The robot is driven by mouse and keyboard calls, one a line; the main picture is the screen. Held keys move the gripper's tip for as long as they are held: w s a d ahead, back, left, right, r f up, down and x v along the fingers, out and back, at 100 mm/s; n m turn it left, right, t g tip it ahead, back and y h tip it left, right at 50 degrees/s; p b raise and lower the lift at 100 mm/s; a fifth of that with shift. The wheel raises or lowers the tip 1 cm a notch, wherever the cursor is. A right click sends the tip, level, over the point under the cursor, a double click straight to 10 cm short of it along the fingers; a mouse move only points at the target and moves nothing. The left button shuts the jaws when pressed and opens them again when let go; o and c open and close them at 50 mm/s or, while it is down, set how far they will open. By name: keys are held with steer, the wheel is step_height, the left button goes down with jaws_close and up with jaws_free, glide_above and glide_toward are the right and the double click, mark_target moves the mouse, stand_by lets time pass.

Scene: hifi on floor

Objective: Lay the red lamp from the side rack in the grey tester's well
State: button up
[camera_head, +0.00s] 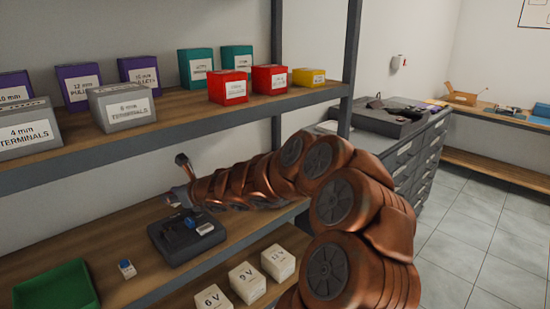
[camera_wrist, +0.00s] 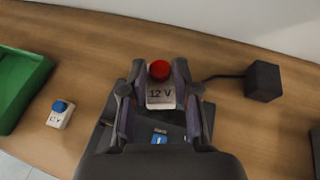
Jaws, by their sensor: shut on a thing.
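The red lamp (camera_wrist: 159,70), a red dome on a pale block marked 12 V, is between the two fingers of my gripper (camera_wrist: 160,88) in the wrist view. The fingers are shut on the sides of its block. Part of the grey tester (camera_wrist: 168,128) shows beyond and below the fingers. In the head view the dark grey tester (camera_head: 178,247) stands on the middle shelf, with my gripper (camera_head: 173,197) above its back left part. The lamp is not clear there. The tester's well is hidden or cannot be made out, and I cannot tell if the lamp touches the tester.
A blue lamp (camera_head: 126,268) stands left of the tester, near a green tray (camera_head: 55,288). A dark cube (camera_wrist: 263,82) on a cable is at the right in the wrist view. White voltage-marked boxes (camera_head: 247,281) stand below. Labelled boxes fill the shelf (camera_head: 180,122) above.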

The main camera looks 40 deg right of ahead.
steer(key=s+d+r+m+h+p, duration=0.1)
steer(key=d+r+p, duration=0.15)
steer(key=d, duration=0.65)
steer(key=d+r+m+h+p, duration=0.1)
steer(key=d+r+p, duration=0.15)
steer(key=d, duration=0.75)
steer(key=shift+m+h, duration=0.8)
steer(key=shift+m, duration=0.1)
steer(key=s+d+f+p, duration=0.1)
steer(key=s+d, duration=0.1)
steer(key=d, duration=0.2)
steer(key=s+d+f+p, duration=0.1)
steer(key=s+d, duration=0.1)
steer(key=d, duration=0.3)
steer(key=s+d+p, duration=0.1)
steer(key=s+d, duration=0.2)
steer(key=d, duration=0.1)
steer(key=shift+d+f+p, duration=0.2)
steer(key=shift+f+p, duration=0.15)
steer(key=shift+f, duration=0.05)
step_height(320, 180, down, 4)
steer(key=b, duration=0.4)
steer(key=shift+a+f, duration=0.1)
steer(key=shift+f, duration=0.05)
steer(key=shift+f+b, duration=0.35)
steer(key=shift+f, duration=0.3)
steer(key=shift+p, duration=0.65)
steer(key=shift+f, duration=0.4)
